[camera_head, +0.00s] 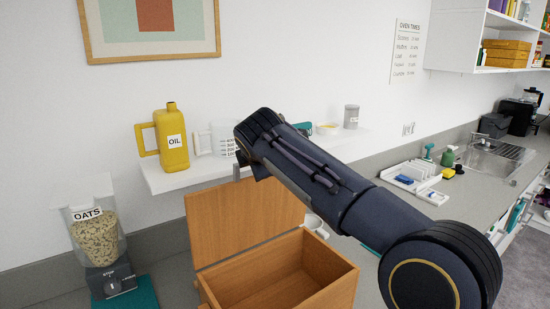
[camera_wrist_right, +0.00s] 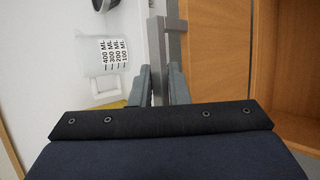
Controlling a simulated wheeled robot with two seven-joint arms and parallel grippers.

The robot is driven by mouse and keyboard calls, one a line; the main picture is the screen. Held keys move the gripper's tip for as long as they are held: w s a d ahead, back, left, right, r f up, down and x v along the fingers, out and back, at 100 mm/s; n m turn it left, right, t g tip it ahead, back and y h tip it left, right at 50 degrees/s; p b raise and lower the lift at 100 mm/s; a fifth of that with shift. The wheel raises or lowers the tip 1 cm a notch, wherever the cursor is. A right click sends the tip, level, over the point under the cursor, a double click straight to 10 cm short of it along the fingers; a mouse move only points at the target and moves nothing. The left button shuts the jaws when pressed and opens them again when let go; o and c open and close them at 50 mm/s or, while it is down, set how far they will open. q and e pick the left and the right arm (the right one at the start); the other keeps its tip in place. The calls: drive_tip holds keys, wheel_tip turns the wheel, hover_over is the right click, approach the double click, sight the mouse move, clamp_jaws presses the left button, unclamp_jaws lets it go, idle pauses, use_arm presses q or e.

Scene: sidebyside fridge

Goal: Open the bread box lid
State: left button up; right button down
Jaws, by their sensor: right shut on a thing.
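The wooden bread box (camera_head: 330,262) sits on the counter at the bottom middle of the head view, its empty inside showing. Its lid (camera_head: 235,213) stands raised, roughly upright, at the back of the box. The lid also fills the upper right of the wrist view (camera_wrist_right: 215,50). My right gripper (camera_wrist_right: 159,80) is shut on the grey bar handle (camera_wrist_right: 172,45) along the lid's edge. In the head view my right arm reaches over the box, and its wrist hides most of the fingers. My left gripper is not in view.
A white shelf (camera_head: 180,181) behind the lid carries a yellow oil jug (camera_head: 172,140) and a measuring cup (camera_head: 224,138), close to my right gripper. An oats dispenser (camera_head: 97,240) stands left of the box. A white mug (camera_head: 313,222) is partly hidden behind the box.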

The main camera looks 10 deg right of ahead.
drive_tip(key=shift+w+a+g+p, duration=0.25)
drive_tip(key=shift+w, duration=0.4)
drive_tip(key=shift+w+a+g+p, duration=0.2)
drive_tip(key=shift+w+a+g, duration=0.05)
drive_tip(key=shift+w, duration=0.4)
drive_tip(key=c, duration=1.7)
unclamp_jaws()
drive_tip(key=b+v, duration=0.1)
drive_tip(key=v, duration=0.7)
